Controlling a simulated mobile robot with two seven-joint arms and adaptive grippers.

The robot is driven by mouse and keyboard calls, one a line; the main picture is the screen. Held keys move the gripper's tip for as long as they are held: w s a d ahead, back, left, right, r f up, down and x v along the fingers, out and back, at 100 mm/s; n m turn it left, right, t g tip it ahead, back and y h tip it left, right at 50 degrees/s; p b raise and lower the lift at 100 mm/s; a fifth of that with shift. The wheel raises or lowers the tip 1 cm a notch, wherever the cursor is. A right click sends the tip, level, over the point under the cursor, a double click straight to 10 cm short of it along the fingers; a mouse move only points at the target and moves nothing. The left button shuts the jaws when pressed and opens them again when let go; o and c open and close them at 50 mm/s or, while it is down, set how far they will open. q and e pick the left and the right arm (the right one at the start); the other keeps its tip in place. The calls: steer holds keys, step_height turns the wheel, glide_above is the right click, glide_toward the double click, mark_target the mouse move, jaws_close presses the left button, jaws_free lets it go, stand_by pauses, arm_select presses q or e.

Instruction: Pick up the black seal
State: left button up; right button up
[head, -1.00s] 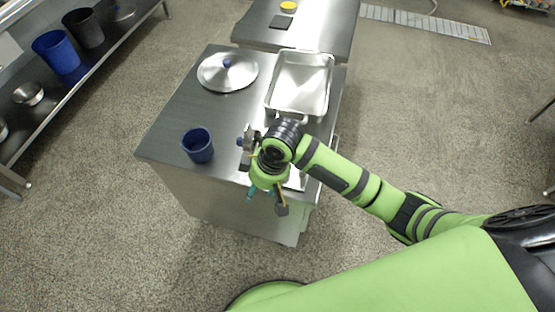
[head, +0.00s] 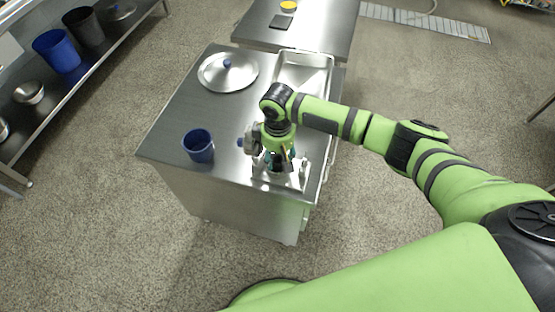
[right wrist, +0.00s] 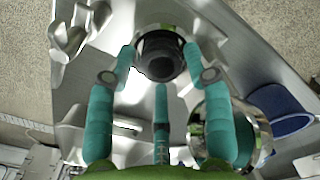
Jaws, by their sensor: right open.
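The black seal (right wrist: 160,55) shows in the right wrist view as a dark ring-shaped piece at a round metal opening near the upper middle. My right gripper (right wrist: 160,68) is open, with teal fingers on either side of the seal and a third below it in the picture. I cannot tell whether any finger touches it. In the head view my right gripper (head: 278,160) points down at the metal machine part (head: 262,178) on the near end of the steel table; the seal cannot be made out clearly there. My left gripper is not in view.
A blue cup (head: 199,145) stands left of the gripper on the steel table (head: 180,112). A round lid (head: 228,72) and a metal tray (head: 306,62) lie farther back. A shelf with buckets (head: 56,51) is at the left.

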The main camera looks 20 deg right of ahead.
steer(key=shift+f, duration=0.4)
steer(key=c, duration=0.7)
steer(key=shift+r, duration=0.1)
